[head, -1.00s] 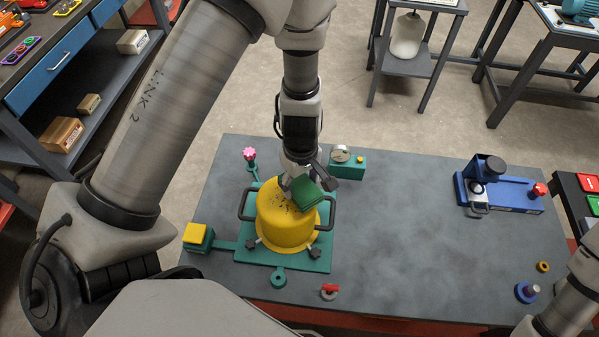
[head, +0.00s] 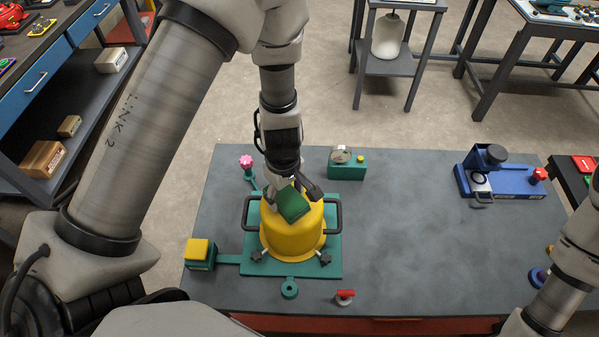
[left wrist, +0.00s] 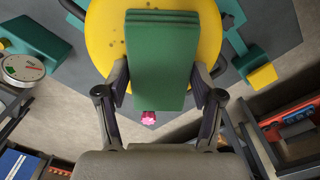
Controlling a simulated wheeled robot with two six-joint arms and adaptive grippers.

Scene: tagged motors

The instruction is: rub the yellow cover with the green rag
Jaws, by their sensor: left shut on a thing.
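The yellow cover (head: 291,237) is a round upright drum on a green base plate (head: 262,267), with a dark handle on each side. My left gripper (head: 293,191) is over its top, shut on the folded green rag (head: 293,206). The rag is tilted and lies against or just above the cover's top; exact contact is unclear. In the left wrist view the rag (left wrist: 162,55) sits between both fingers, and dark specks show on the cover (left wrist: 106,35) left of it. My right arm enters at lower right; its gripper is out of view.
On the grey table (head: 400,240) stand a pink knob (head: 246,162), a green gauge block (head: 347,167), a yellow-topped block (head: 199,254), a red-handled piece (head: 345,297) and a blue fixture (head: 500,182). The table's middle right is clear.

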